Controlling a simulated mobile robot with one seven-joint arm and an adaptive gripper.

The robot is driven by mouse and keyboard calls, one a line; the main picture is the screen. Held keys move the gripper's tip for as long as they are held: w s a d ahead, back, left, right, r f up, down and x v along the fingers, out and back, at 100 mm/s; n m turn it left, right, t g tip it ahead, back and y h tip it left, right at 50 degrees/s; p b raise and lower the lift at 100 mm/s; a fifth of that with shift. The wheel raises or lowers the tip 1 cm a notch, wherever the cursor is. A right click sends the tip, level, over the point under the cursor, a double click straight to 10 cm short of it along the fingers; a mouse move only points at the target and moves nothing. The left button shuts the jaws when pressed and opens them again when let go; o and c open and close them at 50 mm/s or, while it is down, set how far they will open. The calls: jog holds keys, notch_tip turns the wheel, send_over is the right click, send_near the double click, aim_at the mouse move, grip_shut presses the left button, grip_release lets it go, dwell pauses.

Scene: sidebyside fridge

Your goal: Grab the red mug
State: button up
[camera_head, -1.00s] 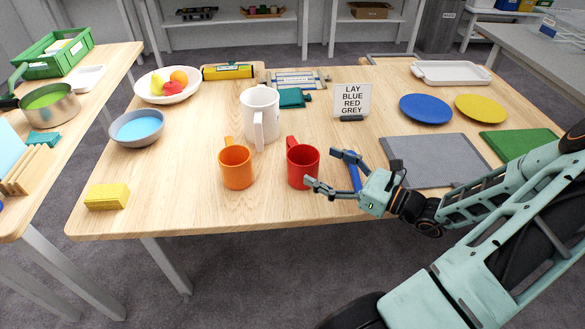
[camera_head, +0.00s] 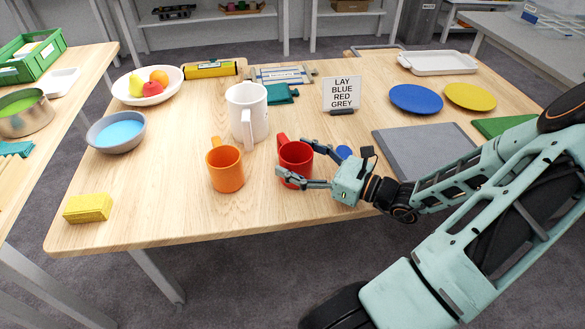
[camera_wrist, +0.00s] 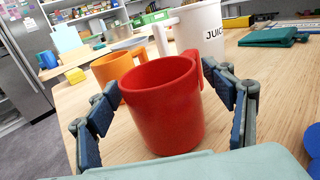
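The red mug (camera_head: 295,160) stands upright near the front of the wooden table, its handle on the far side. In the wrist view the red mug (camera_wrist: 164,108) sits between the two fingers. My gripper (camera_head: 296,164) is open around it, one finger on the near side and one on the far side. In the wrist view my gripper (camera_wrist: 168,112) shows a gap between the left finger and the mug; the right finger is close to the mug's side, and I cannot tell whether it touches.
An orange mug (camera_head: 225,168) stands just left of the red mug. A large white mug (camera_head: 247,112) stands behind. A blue object (camera_head: 343,152) lies partly hidden behind my gripper. A grey mat (camera_head: 425,148) lies to the right. A yellow sponge (camera_head: 88,208) lies front left, with bare table between.

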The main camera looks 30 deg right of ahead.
jog(key=c, duration=1.2)
jog(key=shift+c, duration=0.3)
